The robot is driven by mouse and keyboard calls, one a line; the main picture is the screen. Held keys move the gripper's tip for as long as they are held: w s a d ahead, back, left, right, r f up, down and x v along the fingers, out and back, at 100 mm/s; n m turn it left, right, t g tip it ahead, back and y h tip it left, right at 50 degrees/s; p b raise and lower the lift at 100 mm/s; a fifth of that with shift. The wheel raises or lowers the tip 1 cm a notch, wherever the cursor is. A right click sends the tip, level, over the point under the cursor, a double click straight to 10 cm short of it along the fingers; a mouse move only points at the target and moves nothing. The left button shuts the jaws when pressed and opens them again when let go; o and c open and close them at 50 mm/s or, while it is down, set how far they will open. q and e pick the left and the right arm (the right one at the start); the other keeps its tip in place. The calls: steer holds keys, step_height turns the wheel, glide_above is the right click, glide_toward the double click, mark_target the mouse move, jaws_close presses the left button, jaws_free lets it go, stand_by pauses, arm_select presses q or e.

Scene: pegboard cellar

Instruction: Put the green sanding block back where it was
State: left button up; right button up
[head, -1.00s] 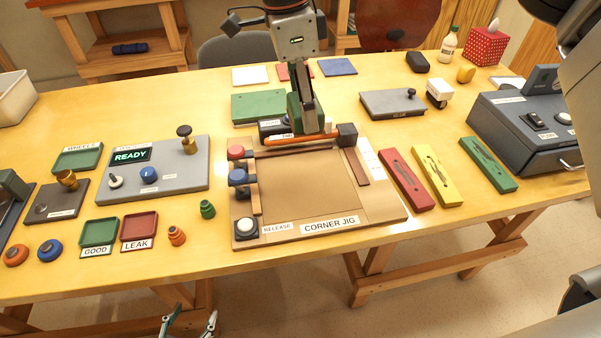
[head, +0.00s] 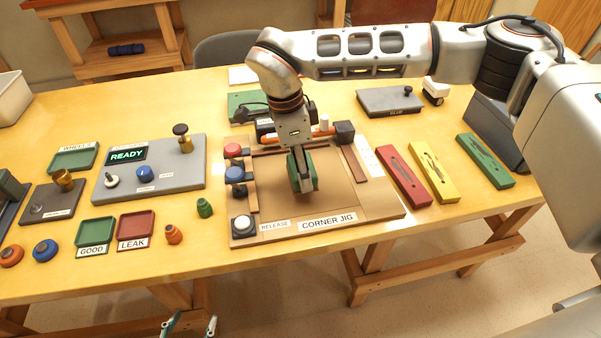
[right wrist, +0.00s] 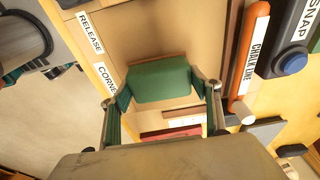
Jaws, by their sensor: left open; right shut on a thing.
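The green sanding block (head: 293,168) is in my right gripper (head: 303,186), over the tan bed of the corner jig (head: 345,205). In the right wrist view the green block (right wrist: 160,82) sits between the two fingertips of the gripper (right wrist: 163,100), with the jig behind it. I cannot tell whether its underside touches the bed. The fingers hide part of it in the head view. My left gripper (head: 190,324) is open and empty, low at the bottom edge, in front of the table.
An orange chalk line (right wrist: 251,50) lies along the jig's back edge, near a dark block (head: 344,132). Red (head: 403,176), yellow (head: 433,172) and green (head: 486,160) bars lie to the right. A green mat (head: 243,101) lies behind. A test panel (head: 150,180) stands left.

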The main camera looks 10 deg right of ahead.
mark_target(293, 167)
step_height(293, 167, down, 3)
steer(key=shift+r, duration=0.2)
arm_select(q)
steer(key=shift+s+f, duration=0.1)
steer(key=shift+f, duration=0.15)
steer(key=shift+s+f, duration=0.1)
arm_select(e)
steer(key=shift+f, duration=0.1)
steer(key=o, duration=1.1)
steer(key=shift+f, duration=0.1)
arm_select(q)
steer(key=shift+r, duration=0.2)
arm_select(e)
steer(key=r, duration=0.4)
steer(key=a+r, duration=0.1)
steer(key=r, duration=0.7)
steer(key=shift+a+r, duration=0.1)
steer(key=shift+a, duration=0.3)
